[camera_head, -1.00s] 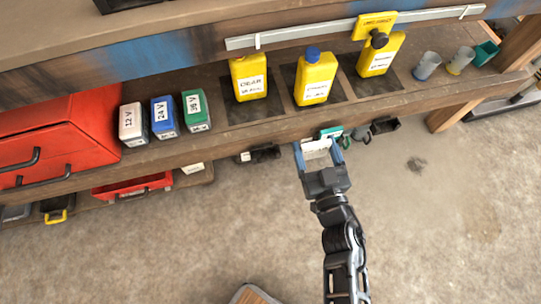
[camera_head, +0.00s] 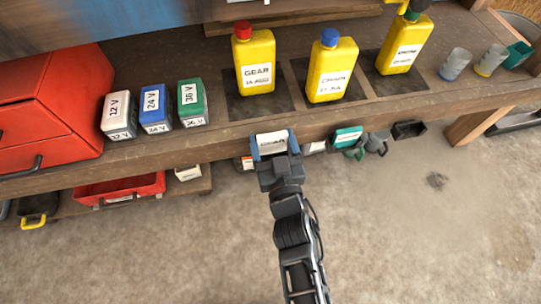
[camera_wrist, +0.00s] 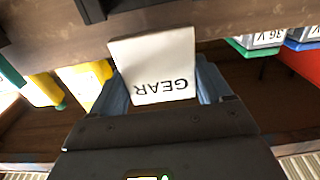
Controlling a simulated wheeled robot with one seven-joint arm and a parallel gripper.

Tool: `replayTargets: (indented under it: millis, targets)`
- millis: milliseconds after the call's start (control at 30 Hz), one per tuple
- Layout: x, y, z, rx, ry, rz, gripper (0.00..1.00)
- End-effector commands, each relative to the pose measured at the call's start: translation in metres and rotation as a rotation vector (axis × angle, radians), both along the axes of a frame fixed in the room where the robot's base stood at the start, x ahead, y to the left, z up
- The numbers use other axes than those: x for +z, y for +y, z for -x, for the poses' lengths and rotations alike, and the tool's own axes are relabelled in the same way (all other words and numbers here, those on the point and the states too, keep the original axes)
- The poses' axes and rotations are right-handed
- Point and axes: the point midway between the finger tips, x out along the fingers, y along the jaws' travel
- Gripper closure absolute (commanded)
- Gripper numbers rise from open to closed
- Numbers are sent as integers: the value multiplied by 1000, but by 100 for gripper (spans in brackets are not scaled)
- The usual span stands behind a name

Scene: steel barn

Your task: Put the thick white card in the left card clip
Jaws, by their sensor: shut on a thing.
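The thick white card (camera_head: 272,142) is held upright between the blue fingers of my gripper (camera_head: 272,147), which is shut on it. In the wrist view the card (camera_wrist: 155,62) reads GEAR, upside down. In the head view it is in front of the bench's front edge, below the yellow bottle marked GEAR (camera_head: 255,75). The left card clip is mostly hidden behind my gripper; a small white and orange piece (camera_head: 245,163) shows at its left. I cannot tell whether the card touches the clip.
A teal card (camera_head: 347,136), a white piece (camera_head: 315,147) and a black holder (camera_head: 408,129) lie along the bench's front to the right. Two more yellow bottles (camera_head: 331,72) (camera_head: 402,50), battery packs (camera_head: 155,108) and a red cabinet (camera_head: 50,105) stand on the bench.

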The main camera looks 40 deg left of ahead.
Motion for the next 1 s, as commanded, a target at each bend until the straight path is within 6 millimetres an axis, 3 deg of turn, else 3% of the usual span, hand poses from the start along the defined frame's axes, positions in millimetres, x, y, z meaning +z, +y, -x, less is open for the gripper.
replayTargets:
  millis: [233,533,967,1000]
  targets:
    - [-7,6,1,2,0,0,51]
    - [-43,6,1,2,2,-1,51]
    - [-47,5,1,1,1,-1,51]
    - [-45,5,1,1,1,-1,19]
